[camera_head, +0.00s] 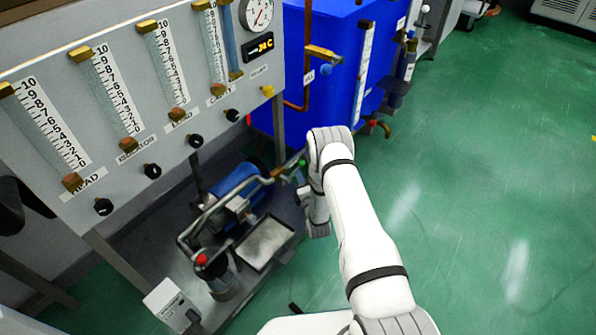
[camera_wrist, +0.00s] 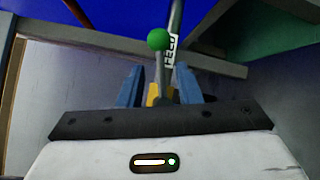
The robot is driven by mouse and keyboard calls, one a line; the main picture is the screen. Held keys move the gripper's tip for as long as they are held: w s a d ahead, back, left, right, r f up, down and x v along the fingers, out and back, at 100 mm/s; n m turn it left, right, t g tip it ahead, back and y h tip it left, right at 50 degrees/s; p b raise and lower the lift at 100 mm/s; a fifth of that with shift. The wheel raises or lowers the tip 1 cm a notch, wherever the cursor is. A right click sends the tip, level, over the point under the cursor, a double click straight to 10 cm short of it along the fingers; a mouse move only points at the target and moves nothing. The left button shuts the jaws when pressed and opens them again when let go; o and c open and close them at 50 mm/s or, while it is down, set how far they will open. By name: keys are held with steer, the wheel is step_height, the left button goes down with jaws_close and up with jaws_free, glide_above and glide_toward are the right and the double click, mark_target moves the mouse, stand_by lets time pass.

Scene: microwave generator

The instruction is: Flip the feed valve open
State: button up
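The feed valve shows in the wrist view as a green ball knob (camera_wrist: 158,39) in front of a grey pipe, beside a white FEED label (camera_wrist: 170,51). A yellow brass part (camera_wrist: 160,94) shows below the knob, between my fingers. My gripper (camera_wrist: 159,72) has its two blue fingers apart, with the knob beyond their tips and roughly centred. I see no finger contact with the knob. In the head view a small green part (camera_head: 301,170) shows at the pipe end left of my arm; my fingers cannot be made out there.
A blue pump (camera_head: 236,186) with bent pipes and a metal tray (camera_head: 265,243) sit left of my arm. A blue tank (camera_head: 330,75) stands behind. The gauge panel (camera_head: 125,100) is at the left. Green floor (camera_head: 490,180) is clear at the right.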

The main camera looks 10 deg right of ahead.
steer(key=shift+w+a+b, duration=0.2)
steer(key=shift+w+b, duration=0.05)
steer(key=shift+w, duration=0.85)
steer(key=shift+w+a+b, duration=0.15)
steer(key=shift+w+b, duration=0.1)
steer(key=shift+w, duration=0.8)
steer(key=shift+c, duration=0.3)
jaws_close()
steer(key=shift+d, duration=0.15)
